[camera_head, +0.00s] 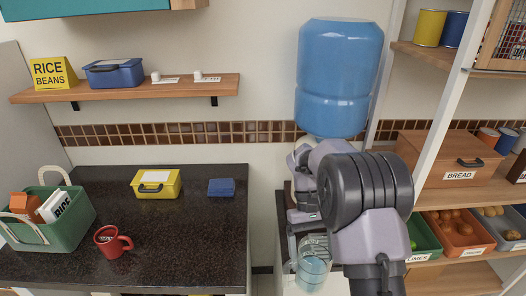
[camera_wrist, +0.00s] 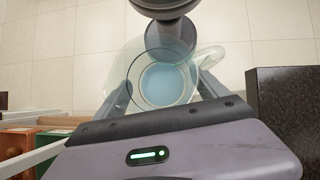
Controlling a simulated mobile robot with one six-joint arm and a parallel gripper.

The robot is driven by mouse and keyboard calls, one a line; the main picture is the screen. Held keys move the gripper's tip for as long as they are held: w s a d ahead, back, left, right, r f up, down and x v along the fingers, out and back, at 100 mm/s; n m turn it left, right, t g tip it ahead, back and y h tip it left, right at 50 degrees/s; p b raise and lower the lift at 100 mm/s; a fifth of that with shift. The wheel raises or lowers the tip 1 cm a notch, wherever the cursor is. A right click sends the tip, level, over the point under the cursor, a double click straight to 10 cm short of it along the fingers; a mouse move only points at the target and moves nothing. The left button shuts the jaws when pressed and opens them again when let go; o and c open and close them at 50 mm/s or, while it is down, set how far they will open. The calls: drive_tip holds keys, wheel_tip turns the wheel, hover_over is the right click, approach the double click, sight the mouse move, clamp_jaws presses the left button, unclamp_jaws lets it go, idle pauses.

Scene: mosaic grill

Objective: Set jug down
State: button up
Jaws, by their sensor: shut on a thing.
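A clear glass jug (camera_head: 312,268) with pale blue water in it is at the lower middle of the head view. It also shows in the wrist view (camera_wrist: 162,83), seen from above, with its handle (camera_wrist: 208,62) toward the right. My gripper (camera_wrist: 166,92) has a finger on either side of the jug and is shut on it. In the head view, my arm hides part of the gripper. Floor tiles show around the jug in the wrist view, and I see no surface touching its base.
The black countertop (camera_head: 190,225) at left holds a green basket (camera_head: 70,222), red mug (camera_head: 110,242), yellow box (camera_head: 157,184) and blue box (camera_head: 221,187). Its front right is clear. A blue water bottle (camera_head: 338,75) stands behind my arm. Shelves with a bread box (camera_head: 450,150) are at right.

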sight(317, 283)
drive_tip(key=shift+w+d+r+m+y, duration=0.4)
drive_tip(key=shift+r+m, duration=0.3)
drive_tip(key=shift+s+d+f+m, duration=0.15)
drive_tip(key=shift+s+m, duration=0.05)
drive_tip(key=shift+m, duration=0.1)
drive_tip(key=x, duration=0.5)
drive_tip(key=shift+s, duration=0.4)
